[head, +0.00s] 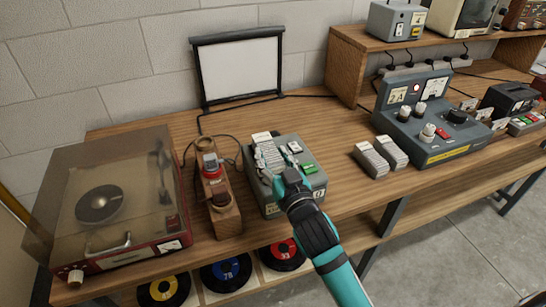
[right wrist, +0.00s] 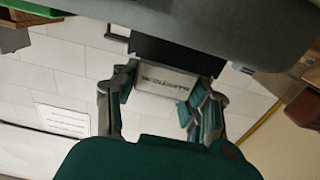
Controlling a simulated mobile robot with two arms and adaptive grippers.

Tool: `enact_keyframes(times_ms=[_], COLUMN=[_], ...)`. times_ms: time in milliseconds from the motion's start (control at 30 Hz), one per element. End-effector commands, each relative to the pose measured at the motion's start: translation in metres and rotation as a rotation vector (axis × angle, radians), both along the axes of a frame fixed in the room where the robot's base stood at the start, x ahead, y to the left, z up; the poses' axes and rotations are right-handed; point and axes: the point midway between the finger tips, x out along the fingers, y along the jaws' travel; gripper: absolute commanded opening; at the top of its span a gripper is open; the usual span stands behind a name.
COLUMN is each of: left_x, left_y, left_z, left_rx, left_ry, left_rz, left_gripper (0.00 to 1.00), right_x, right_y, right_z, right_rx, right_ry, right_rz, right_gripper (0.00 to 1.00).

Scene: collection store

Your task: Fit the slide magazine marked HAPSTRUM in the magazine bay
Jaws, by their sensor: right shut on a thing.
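My right gripper (head: 278,182) is over the front of the grey slide machine (head: 284,208), fingers pointing down and away. A pale ribbed slide magazine (head: 268,157) shows at the machine's top, just beyond the fingers. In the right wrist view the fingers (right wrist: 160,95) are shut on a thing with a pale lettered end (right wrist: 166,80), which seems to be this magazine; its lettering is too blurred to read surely. The gripper hides part of the bay, so I cannot tell whether the magazine is fully seated. My left gripper is not in view.
Two more pale magazines (head: 370,160) (head: 391,151) lie on the bench to the right. A wooden stand with a red-topped device (head: 218,200) is close left of the machine, then a record player (head: 110,205). A grey control console (head: 430,125) stands further right. A small screen (head: 238,70) is behind.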

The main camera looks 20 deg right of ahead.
Motion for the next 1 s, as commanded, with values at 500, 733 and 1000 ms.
enact_keyframes(times_ms=[500, 733, 1000], left_x=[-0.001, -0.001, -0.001], left_y=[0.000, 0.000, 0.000], left_z=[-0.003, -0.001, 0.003], left_rx=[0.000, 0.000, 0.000], left_ry=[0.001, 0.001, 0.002], left_rz=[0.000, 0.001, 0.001], left_gripper=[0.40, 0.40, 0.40], right_x=[0.000, -0.010, -0.032], right_y=[0.000, 0.000, -0.001], right_z=[-0.004, -0.005, -0.005], right_rx=[0.000, 0.001, 0.001], right_ry=[-0.001, 0.003, 0.002], right_rz=[0.000, 0.000, 0.000], right_gripper=[0.53, 0.53, 0.53])
